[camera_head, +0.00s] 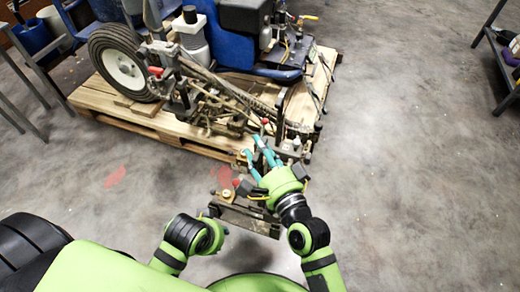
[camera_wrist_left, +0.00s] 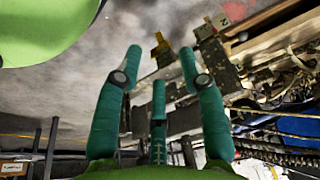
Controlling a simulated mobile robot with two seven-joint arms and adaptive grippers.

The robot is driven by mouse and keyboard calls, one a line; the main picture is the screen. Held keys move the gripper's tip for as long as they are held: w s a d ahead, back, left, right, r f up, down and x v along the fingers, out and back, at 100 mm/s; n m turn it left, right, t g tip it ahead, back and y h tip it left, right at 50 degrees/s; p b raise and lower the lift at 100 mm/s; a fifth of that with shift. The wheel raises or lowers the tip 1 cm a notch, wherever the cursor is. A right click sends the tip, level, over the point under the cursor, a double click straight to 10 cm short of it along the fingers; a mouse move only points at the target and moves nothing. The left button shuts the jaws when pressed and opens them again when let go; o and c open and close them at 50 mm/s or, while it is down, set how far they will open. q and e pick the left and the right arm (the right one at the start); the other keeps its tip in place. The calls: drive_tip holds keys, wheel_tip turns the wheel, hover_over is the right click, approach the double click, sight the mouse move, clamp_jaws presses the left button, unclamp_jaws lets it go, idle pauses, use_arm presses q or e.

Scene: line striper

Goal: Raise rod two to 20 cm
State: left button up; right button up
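The line striper (camera_head: 215,85) stands on a wooden pallet, with a tangle of metal bars and rods at its front. I cannot tell which rod is rod two. My right gripper (camera_head: 256,150) has its teal fingers spread beside the front metal assembly (camera_head: 295,150); I see nothing held between them. My left gripper (camera_wrist_left: 160,72) shows in the left wrist view with its fingers apart and empty, pointing toward a dark metal bracket (camera_wrist_left: 185,118). In the head view the left fingers are mostly hidden behind the wrist. A metal bracket (camera_head: 245,215) with a brass-coloured round part lies between my arms.
The wooden pallet (camera_head: 180,130) carries the striper and its white-rimmed wheel (camera_head: 125,70). A blue bucket (camera_head: 35,35) and metal legs stand at left. A dark rack (camera_head: 505,60) is at far right. The concrete floor (camera_head: 420,160) on the right is clear.

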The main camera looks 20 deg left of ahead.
clamp_jaws()
use_arm(q)
drive_tip(key=shift+r, duration=0.1)
use_arm(e)
drive_tip(key=shift+r, duration=0.1)
wheel_tip(320, 180, up, 5)
drive_tip(key=p, duration=0.5)
drive_tip(key=shift+w, duration=0.1)
use_arm(q)
wheel_tip(320, 180, down, 12)
drive_tip(key=s, duration=0.3)
drive_tip(key=shift+g, duration=0.4)
drive_tip(key=shift+w, duration=0.1)
drive_tip(key=shift+a, duration=0.1)
use_arm(e)
drive_tip(key=o, duration=0.6)
unclamp_jaws()
drive_tip(key=shift+a, duration=0.1)
